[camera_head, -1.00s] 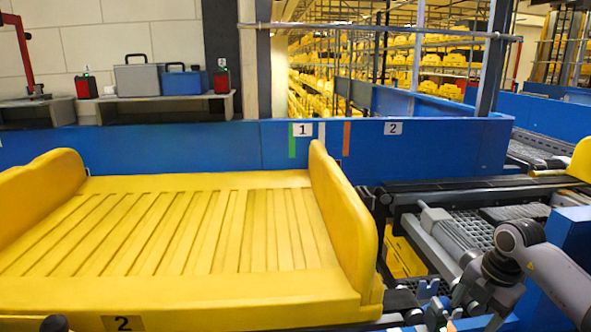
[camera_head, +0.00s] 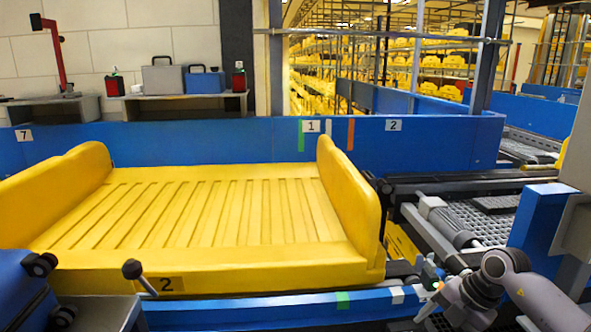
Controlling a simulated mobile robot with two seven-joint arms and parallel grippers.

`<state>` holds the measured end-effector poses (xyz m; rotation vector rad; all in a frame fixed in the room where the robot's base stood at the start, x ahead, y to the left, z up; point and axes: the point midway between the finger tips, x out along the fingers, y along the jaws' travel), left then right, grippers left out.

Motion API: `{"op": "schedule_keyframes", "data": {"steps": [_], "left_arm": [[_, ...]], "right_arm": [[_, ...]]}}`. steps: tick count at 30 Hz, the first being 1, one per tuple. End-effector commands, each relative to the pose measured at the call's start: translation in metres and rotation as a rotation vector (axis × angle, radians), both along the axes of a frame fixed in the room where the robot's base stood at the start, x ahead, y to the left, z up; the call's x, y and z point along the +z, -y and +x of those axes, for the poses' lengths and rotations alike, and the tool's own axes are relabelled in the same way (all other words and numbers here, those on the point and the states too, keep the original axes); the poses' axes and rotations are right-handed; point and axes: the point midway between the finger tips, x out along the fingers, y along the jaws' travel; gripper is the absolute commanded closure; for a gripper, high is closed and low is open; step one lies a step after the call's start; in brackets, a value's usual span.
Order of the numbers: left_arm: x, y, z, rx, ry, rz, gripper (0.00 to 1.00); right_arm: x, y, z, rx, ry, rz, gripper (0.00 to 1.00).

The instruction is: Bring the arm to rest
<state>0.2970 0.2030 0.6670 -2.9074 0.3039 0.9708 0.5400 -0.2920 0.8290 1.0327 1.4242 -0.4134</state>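My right arm (camera_head: 525,295) comes in from the lower right, bent at a grey joint. My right gripper (camera_head: 430,294) is at its end, low in the picture, beside the front right corner of the yellow tray (camera_head: 215,258). It is small and partly lost against the blue rail, so I cannot tell whether it is open or shut. I see nothing clearly held in it. My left arm and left gripper are not in view. The tray is empty, with raised left and right ends and a ribbed floor.
A blue rail (camera_head: 270,308) runs along the tray's front. A blue suitcase-like object with black wheels (camera_head: 20,290) stands at the lower left, near a black-knobbed lever (camera_head: 134,269). A blue wall (camera_head: 230,140) stands behind. Rollers and mesh (camera_head: 470,220) lie to the right.

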Motion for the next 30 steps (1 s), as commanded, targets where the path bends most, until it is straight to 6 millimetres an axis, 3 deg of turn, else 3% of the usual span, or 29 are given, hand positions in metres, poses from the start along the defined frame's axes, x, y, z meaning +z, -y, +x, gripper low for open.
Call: {"op": "schedule_keyframes", "data": {"steps": [1,6,9,13,17,21,26,30], "left_arm": [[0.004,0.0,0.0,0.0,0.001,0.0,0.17],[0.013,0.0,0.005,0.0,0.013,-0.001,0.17],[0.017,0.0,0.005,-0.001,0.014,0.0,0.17],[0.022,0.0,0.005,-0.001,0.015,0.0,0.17],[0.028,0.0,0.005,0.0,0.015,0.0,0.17],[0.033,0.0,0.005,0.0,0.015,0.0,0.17],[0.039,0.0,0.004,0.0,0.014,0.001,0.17],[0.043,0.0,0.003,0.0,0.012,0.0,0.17]], "right_arm": [[-0.007,-0.026,-0.007,0.046,0.021,0.095,0.27],[-0.011,-0.114,-0.033,0.141,0.136,0.47,0.27],[0.0,-0.156,-0.049,0.117,0.218,0.711,0.27],[0.021,-0.184,-0.065,-0.021,0.324,0.989,0.27],[0.034,-0.184,-0.074,-0.263,0.406,1.189,0.27],[0.028,-0.161,-0.083,-0.606,0.446,1.298,0.27],[-0.01,-0.124,-0.11,-1.041,0.394,1.278,0.27],[-0.057,-0.099,-0.155,-1.381,0.263,1.16,0.27]]}}
